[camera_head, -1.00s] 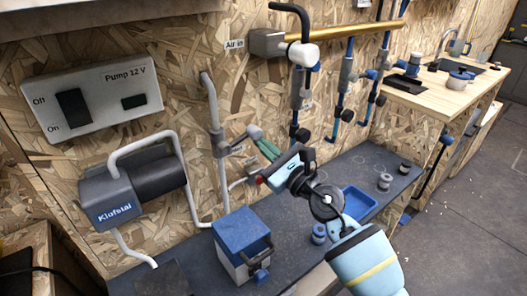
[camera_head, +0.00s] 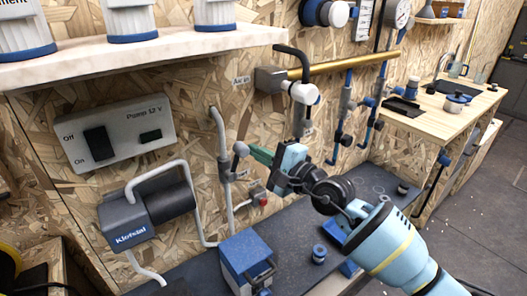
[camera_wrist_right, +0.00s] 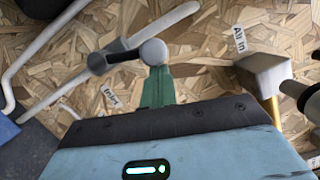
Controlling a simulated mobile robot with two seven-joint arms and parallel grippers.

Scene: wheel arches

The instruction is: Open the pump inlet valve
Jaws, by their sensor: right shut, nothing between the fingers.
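The pump inlet valve is on the grey pipe on the wall, and its lever ends in a round grey knob (camera_head: 240,148). The lever slants up to the right from the pipe. In the right wrist view the knob (camera_wrist_right: 153,52) sits right at the tips of the green fingers, and an "Inlet" label (camera_wrist_right: 110,97) is below the lever. My right gripper (camera_head: 261,155) is shut, with nothing between its fingers. Its tips appear to touch the knob from the right. My left gripper is not in view.
The pump (camera_head: 150,212) hangs at the left, below a 12 V switch panel (camera_head: 118,138). A blue-lidded box (camera_head: 247,252) stands on the dark bench below. A brass pipe (camera_head: 345,65) runs along the wall at upper right, and a shelf (camera_head: 150,48) juts out above.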

